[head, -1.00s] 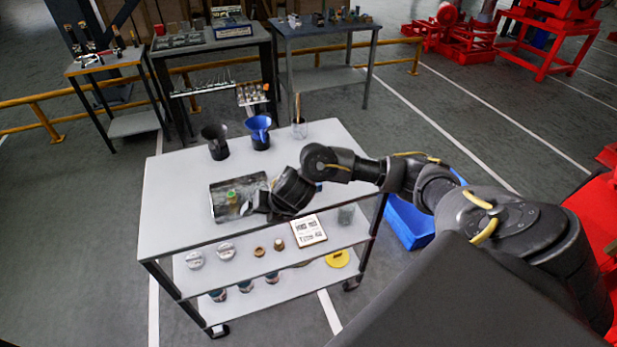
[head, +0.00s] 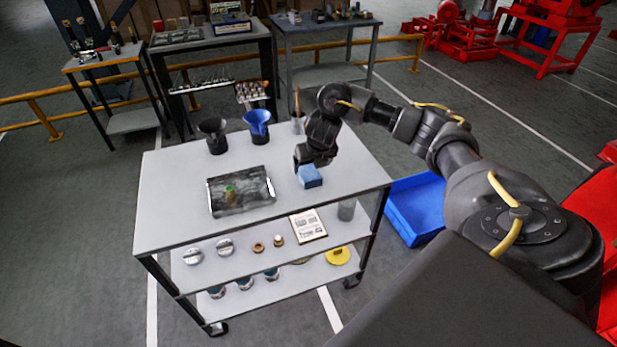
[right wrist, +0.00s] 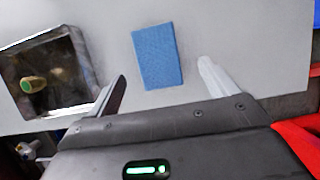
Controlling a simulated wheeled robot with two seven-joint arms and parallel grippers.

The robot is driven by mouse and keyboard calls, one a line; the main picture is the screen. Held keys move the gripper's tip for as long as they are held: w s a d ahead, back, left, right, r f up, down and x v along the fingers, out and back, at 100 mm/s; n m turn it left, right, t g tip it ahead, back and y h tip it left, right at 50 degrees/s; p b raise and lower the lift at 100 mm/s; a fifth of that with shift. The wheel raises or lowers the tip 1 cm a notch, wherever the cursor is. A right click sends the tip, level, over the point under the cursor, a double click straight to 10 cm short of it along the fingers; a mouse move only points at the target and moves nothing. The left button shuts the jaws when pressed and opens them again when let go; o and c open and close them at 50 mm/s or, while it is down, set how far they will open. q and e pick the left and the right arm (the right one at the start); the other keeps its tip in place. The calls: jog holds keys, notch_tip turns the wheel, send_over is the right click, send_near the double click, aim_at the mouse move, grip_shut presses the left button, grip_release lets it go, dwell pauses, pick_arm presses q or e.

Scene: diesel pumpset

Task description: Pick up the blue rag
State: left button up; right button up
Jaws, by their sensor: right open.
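The blue rag (head: 310,176) is a small folded block lying on the grey-white top of the cart (head: 165,215), right of the dark metal tray. In the right wrist view the rag (right wrist: 157,56) lies flat, ahead of and between the two fingers. My right gripper (head: 301,168) is over the cart top beside the rag. In the wrist view the right gripper (right wrist: 162,85) is open, with nothing between its fingers. My left gripper is in neither view.
The metal tray (head: 258,203) holds a small green-topped item (head: 230,190). A black funnel container (head: 214,135), a blue funnel container (head: 257,125) and a cup with a brush (head: 298,118) stand at the cart's back. A blue bin (head: 417,205) sits on the floor at right.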

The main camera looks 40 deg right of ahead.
aim_at(309, 172)
jog(key=shift+p+x, duration=0.55)
jog(key=shift+x, duration=2.35)
jog(key=shift+s+a, duration=0.1)
jog(key=shift+a, duration=0.05)
jog(key=shift+c, duration=0.3)
jog(key=c, duration=1.1)
jog(key=shift+r, duration=0.2)
